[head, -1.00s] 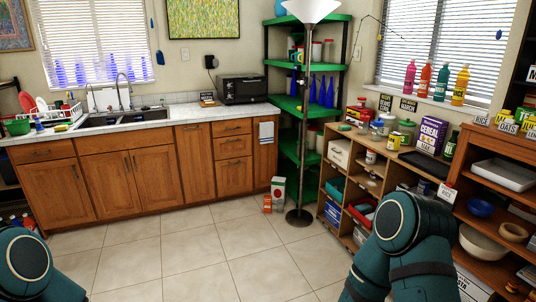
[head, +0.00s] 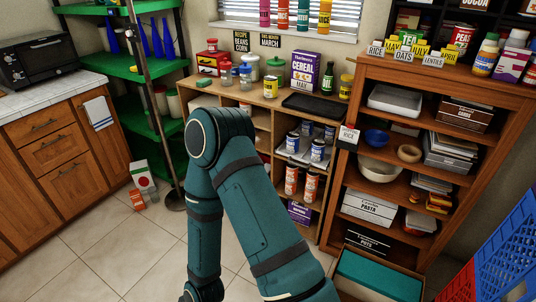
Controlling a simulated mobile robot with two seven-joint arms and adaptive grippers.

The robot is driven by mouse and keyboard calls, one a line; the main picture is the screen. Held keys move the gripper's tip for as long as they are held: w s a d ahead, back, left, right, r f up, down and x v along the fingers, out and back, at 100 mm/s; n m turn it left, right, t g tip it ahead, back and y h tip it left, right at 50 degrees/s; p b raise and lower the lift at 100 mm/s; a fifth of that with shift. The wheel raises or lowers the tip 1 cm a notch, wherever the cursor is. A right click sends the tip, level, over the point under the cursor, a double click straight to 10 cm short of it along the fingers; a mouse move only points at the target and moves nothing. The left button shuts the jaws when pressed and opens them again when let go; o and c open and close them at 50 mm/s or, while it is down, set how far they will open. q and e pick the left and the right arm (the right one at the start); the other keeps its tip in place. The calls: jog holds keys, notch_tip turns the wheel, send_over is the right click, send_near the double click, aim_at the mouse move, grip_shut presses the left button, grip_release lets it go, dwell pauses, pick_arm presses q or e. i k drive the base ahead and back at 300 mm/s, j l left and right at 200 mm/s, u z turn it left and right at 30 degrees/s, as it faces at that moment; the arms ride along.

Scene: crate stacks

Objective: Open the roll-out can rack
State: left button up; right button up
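In the head view, several blue-and-white cans (head: 317,150) stand on a pale grey shelf or rack (head: 298,157) in the low wooden shelf unit (head: 262,98). Several orange-red cans (head: 311,186) stand in the compartment below. I cannot tell which level is the roll-out can rack, or whether any of it is pulled out. My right arm crosses the middle front and hides the unit's left compartments. Its gripper is not visible. My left gripper is out of view.
A taller brown shelf (head: 349,85) stands right of the unit. An open box with a teal inside (head: 375,276) sits on the floor before it. Blue and red crates (head: 506,245) are at far right. A lamp pole (head: 150,110) stands left; tiled floor (head: 90,255) is clear at lower left.

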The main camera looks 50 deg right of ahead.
aim_at(304, 154)
jog(key=i+z, duration=0.35)
jog(key=i+j+z, duration=0.1)
jog(key=i+z, duration=0.25)
jog(key=i+j+z, duration=0.15)
jog(key=z, duration=0.2)
jog(key=i+z, duration=0.2)
jog(key=z, duration=0.3)
jog(key=i+z, duration=0.15)
jog(key=z, duration=0.35)
jog(key=i+j+z, duration=0.15)
jog(key=z, duration=0.35)
jog(key=i+j+z, duration=0.15)
jog(key=z, duration=0.2)
jog(key=i+j+z, duration=0.3)
jog(key=k+l, duration=0.1)
